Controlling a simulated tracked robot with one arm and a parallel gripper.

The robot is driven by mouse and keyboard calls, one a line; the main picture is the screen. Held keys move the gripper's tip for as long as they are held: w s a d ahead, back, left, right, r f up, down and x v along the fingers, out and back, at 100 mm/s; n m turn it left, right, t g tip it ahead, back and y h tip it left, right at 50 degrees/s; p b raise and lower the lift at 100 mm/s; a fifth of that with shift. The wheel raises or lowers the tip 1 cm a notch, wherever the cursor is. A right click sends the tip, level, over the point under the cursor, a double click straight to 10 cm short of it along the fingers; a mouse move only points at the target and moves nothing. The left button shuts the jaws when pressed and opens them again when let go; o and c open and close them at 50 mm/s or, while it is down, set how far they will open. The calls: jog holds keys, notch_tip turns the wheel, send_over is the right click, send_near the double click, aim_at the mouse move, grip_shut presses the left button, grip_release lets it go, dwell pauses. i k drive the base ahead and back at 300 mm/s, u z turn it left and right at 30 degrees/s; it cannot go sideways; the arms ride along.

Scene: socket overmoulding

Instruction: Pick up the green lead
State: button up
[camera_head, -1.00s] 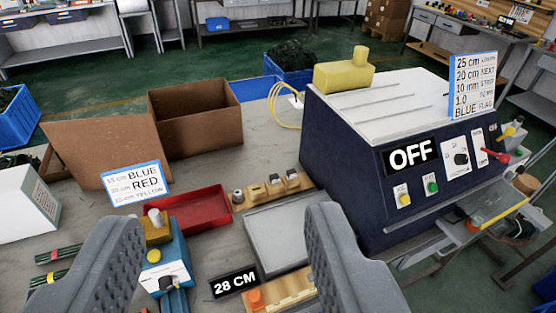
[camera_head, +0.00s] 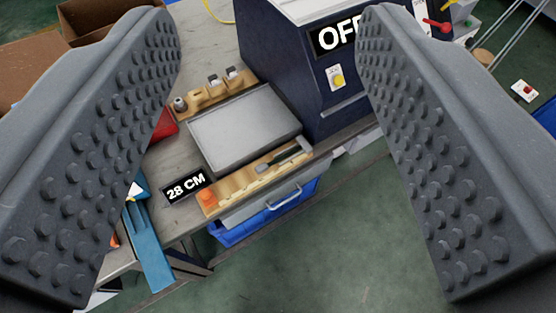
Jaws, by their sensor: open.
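My gripper (camera_head: 268,25) is open and empty, its two grey studded fingers wide apart on the left and right of the view. Its fingers are above the workbench and the floor in front of it. No green lead can be made out now. The left part of the bench, where dark green bundles lay in the earlier view, is behind the left finger or out of frame.
A grey tray (camera_head: 245,128) sits mid-bench by a "28 CM" sign (camera_head: 188,186) and a wooden holder (camera_head: 232,190). The dark blue machine (camera_head: 285,55), its sign partly covered, stands behind. A blue chute (camera_head: 150,250) juts over the front edge.

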aim_at(261, 168)
jog(key=k, duration=1.25)
jog(key=z, duration=0.4)
jog(key=i, duration=1.8)
jog(key=u, duration=0.3)
